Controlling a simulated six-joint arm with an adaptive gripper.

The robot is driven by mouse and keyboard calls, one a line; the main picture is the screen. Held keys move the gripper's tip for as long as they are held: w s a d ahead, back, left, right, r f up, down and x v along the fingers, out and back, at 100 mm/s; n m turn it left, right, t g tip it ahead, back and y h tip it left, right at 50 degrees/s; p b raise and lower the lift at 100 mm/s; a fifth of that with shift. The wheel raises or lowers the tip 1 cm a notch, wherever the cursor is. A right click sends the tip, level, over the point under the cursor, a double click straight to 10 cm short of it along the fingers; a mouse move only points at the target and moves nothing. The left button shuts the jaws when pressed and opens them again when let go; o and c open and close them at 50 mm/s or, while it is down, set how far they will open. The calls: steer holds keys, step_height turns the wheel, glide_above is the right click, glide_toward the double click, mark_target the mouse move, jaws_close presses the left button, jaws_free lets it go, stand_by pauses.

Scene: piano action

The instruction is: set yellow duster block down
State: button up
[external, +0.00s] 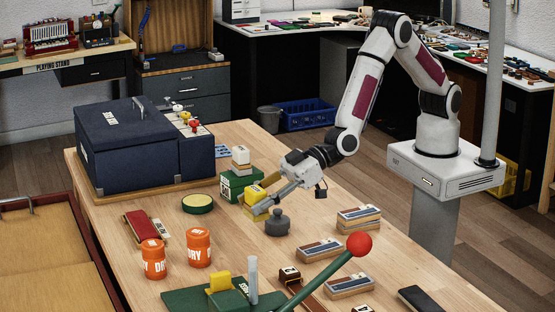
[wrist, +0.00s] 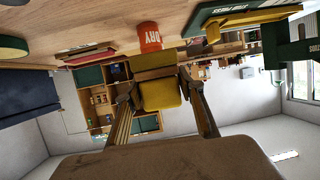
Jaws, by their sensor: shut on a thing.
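The yellow duster block (wrist: 160,95) is between the two fingers of my gripper (wrist: 157,88) in the wrist view. In the external view the yellow block (external: 255,193) shows at my gripper (external: 262,204), close above the wooden table (external: 330,190). A second yellow-brown part (wrist: 153,62) shows just beyond the block in the wrist view; I cannot tell whether it belongs to it. My gripper is shut on the block. The fingers hide part of it, and I cannot tell whether its underside touches the table.
A grey weight (external: 277,224) stands close in front of my gripper. A green box (external: 238,184) stands behind it. A round green tin (external: 198,203) and orange DRY tubs (external: 199,248) are to the left. Wood-and-blue blocks (external: 358,218) lie to the right.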

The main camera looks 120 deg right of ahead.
steer(key=shift+w+d+r+n+y, duration=0.4)
steer(key=shift+w+d, duration=0.8)
steer(key=shift+d, duration=3.75)
steer(key=shift+w+d+r+n+y, duration=0.35)
steer(key=shift+w+d, duration=0.85)
steer(key=shift+d, duration=3.75)
steer(key=a+y, duration=0.1)
steer(key=s+a+n, duration=0.1)
steer(key=a+f+n+y, duration=0.1)
steer(key=a, duration=0.1)
steer(key=shift+s+f+g+y, duration=0.1)
steer(key=shift+s+g+y, duration=0.25)
steer(key=shift+s+g, duration=0.05)
steer(key=shift+d+f, duration=0.1)
steer(key=shift+f, duration=3.05)
steer(key=shift+f, duration=1.85)
